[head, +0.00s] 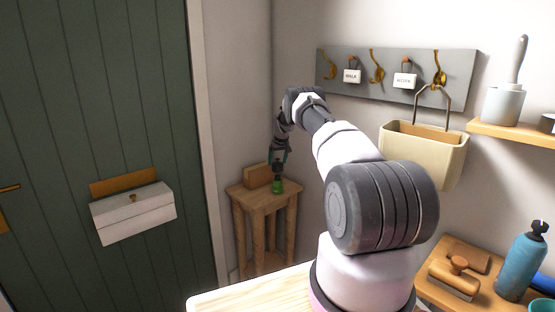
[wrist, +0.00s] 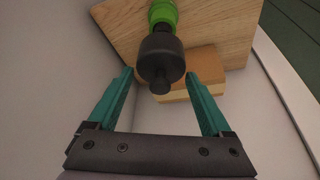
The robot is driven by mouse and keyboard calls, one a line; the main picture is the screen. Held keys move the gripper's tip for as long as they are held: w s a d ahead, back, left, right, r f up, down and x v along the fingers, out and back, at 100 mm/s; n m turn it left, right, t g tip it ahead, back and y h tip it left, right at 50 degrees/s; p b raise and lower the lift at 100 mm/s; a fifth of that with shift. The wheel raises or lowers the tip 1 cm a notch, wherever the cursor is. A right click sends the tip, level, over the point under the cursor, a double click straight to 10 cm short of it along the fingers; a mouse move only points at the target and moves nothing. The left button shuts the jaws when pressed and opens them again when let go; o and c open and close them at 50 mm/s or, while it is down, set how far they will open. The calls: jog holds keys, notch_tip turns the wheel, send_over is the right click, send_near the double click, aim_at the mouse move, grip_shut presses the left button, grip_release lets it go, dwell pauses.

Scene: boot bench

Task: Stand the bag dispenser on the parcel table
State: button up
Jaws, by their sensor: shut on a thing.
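The bag dispenser, with a green body (head: 278,187) and a dark top, is upright at the small wooden parcel table (head: 259,201). In the wrist view the dispenser's black top (wrist: 160,58) lies between the teal fingers, with the green part beyond it over the wooden tabletop (wrist: 215,25). My gripper (head: 279,164) points down above the table and is shut on the dispenser; it also shows in the wrist view (wrist: 158,78). I cannot tell whether the dispenser's base touches the tabletop.
A wooden block-like piece (head: 258,175) stands at the back of the parcel table, close to the dispenser. A green door (head: 110,120) with a white box (head: 133,213) is at left. A hook rail (head: 395,78) with a hanging cream basket (head: 423,155) is at right, behind my arm.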

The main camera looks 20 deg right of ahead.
aim_at(277, 169)
jog(key=shift+f, duration=2.4)
jog(key=shift+w+f, duration=0.1)
jog(key=shift+f, duration=0.05)
jog(key=shift+c, duration=0.2)
jog(key=o, duration=1.1)
jog(key=shift+r, duration=3.55)
grip_shut()
